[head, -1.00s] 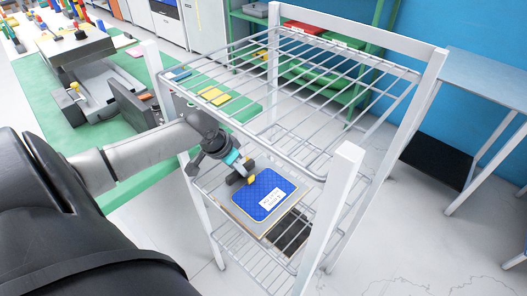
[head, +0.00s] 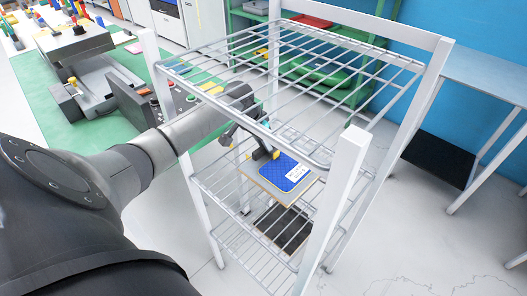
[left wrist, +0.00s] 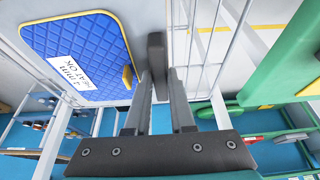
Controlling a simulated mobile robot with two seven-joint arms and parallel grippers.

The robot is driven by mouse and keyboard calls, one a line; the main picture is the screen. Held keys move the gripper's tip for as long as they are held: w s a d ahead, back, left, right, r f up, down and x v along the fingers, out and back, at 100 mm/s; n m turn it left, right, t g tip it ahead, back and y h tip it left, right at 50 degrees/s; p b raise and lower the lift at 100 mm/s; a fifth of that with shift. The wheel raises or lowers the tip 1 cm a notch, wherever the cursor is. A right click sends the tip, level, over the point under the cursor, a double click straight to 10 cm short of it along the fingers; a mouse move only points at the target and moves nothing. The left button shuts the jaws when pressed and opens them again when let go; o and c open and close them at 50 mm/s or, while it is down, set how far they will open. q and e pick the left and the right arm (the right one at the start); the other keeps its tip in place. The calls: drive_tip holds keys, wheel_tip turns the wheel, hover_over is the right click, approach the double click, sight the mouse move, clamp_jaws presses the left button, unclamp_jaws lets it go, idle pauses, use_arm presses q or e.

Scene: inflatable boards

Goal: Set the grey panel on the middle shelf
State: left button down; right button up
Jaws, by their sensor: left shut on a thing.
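The panel (head: 258,190) has a thin, pale tan-grey edge and carries a blue quilted pad (head: 285,172) with a white label and a yellow tab. My left gripper (head: 266,154) reaches into the white rack below its top shelf and is shut on the panel's near edge. In the left wrist view the blue pad (left wrist: 80,55) fills the upper left, beside the fingers (left wrist: 157,60). The panel is between the top shelf and the wire middle shelf (head: 212,192), roughly level. I cannot tell whether it touches the middle shelf. My right gripper is not in view.
The wire top shelf (head: 330,85) lies close above my arm. White posts (head: 345,175) stand at the rack's corners. A lower wire shelf (head: 235,258) is underneath. A green-topped table (head: 80,125) with equipment is at left, and a grey table (head: 485,75) is at right.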

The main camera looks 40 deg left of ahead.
use_arm(q)
wheel_tip(320, 180, down, 4)
drive_tip(key=shift+r+b, duration=0.25)
drive_tip(key=shift+b, duration=0.2)
drive_tip(key=c, duration=0.8)
unclamp_jaws()
drive_tip(key=shift+s, duration=0.1)
drive_tip(key=shift+o, duration=0.2)
drive_tip(key=shift+r, duration=0.1)
